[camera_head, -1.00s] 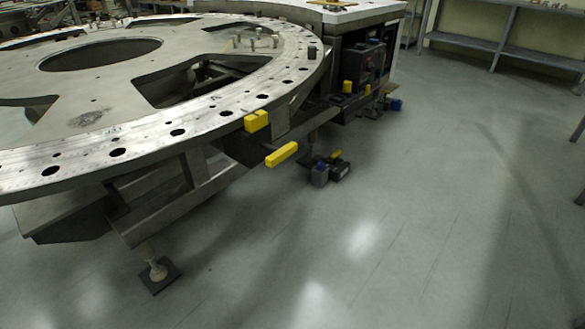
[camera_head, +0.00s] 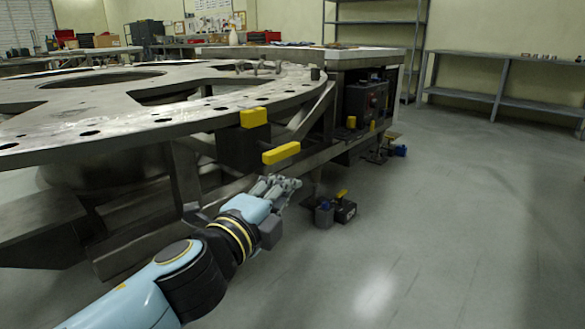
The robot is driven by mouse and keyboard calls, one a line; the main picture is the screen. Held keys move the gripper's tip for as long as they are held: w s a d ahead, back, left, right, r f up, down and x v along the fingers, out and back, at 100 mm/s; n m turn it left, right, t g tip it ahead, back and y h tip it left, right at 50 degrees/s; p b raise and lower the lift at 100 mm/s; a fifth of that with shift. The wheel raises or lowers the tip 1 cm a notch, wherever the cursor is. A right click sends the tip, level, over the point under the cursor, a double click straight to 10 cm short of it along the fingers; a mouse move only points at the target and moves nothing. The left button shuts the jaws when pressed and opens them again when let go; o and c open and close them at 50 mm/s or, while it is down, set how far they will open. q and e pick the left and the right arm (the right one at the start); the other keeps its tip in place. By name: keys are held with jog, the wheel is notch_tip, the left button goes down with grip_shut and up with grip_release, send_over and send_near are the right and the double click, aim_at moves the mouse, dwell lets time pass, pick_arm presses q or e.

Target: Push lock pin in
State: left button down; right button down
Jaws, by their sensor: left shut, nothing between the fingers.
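Two yellow blocks show at the edge of the round turret plate (camera_head: 120,112). The upper yellow block (camera_head: 254,117) sits at the plate's rim. The longer lower yellow block (camera_head: 281,153) sticks out from the frame under the rim. I cannot tell which of them belongs to the lock pin. My left gripper (camera_head: 287,184) is shut and empty, just below the lower yellow block in the picture; I cannot tell its distance in depth. My right gripper is not in view.
A metal cabinet (camera_head: 367,97) stands behind. Grey shelves (camera_head: 500,75) line the far wall. The floor at right is clear.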

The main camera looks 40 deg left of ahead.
aim_at(272, 149)
pick_arm(q)
jog(key=w+a, duration=0.5)
jog(key=w, duration=0.5)
jog(key=shift+w+a+p, duration=0.15)
jog(key=shift+a+p, duration=0.15)
jog(key=shift+p, duration=0.15)
jog(key=shift+f, duration=0.1)
